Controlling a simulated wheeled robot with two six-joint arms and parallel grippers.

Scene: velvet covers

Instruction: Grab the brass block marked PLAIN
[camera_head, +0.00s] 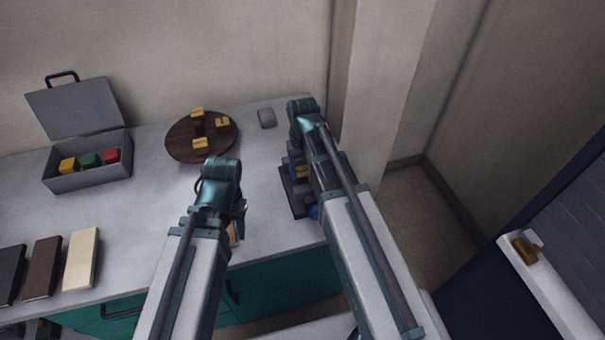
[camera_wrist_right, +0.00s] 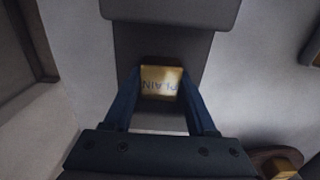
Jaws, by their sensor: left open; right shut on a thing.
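The brass block marked PLAIN (camera_wrist_right: 161,82) sits between the fingers of my right gripper (camera_wrist_right: 161,92) in the right wrist view, its lettering upside down. The gripper is shut on it. A dark grey surface is behind the block; I cannot tell whether the block touches it. In the head view a brass patch (camera_head: 302,172) shows beside my right arm, above a dark stand (camera_head: 291,197); the arm hides much of both. My left gripper (camera_head: 238,222) is open near the counter's front edge, its fingers partly hidden by its own wrist.
A round wooden board (camera_head: 180,148) with several brass blocks stands at the back of the counter (camera_head: 150,210). A small grey object (camera_head: 266,118) is right of it. An open grey case (camera_head: 95,172) holds coloured blocks. Dark, brown and cream books (camera_head: 80,258) lie front left.

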